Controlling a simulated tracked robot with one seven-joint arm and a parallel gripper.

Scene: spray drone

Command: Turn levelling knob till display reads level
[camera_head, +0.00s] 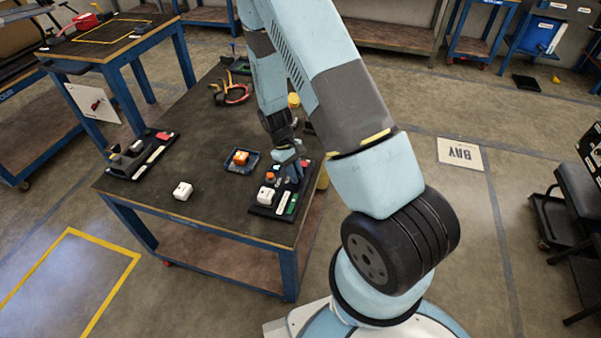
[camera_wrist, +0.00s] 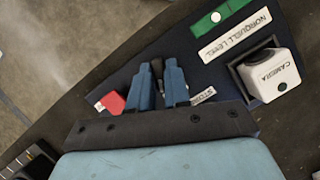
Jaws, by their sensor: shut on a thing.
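My gripper (camera_wrist: 158,88) points down over a dark board (camera_head: 262,212) near the table's front right corner. Its two blue fingers are closed around a small dark knob (camera_wrist: 157,66), mostly hidden between them. On the board, a green strip (camera_wrist: 225,13) with a pale round dot near one end lies beside a white label (camera_wrist: 235,34) reading "NORQUELL LEVEL". I cannot tell from the strip whether it reads level. The head view also shows my gripper (camera_head: 290,172) low over the board, with the knob hidden.
A white block (camera_wrist: 272,76) marked "CAMERA" sits in a dark holder right of my fingers. A red piece (camera_wrist: 112,103) lies left of them.

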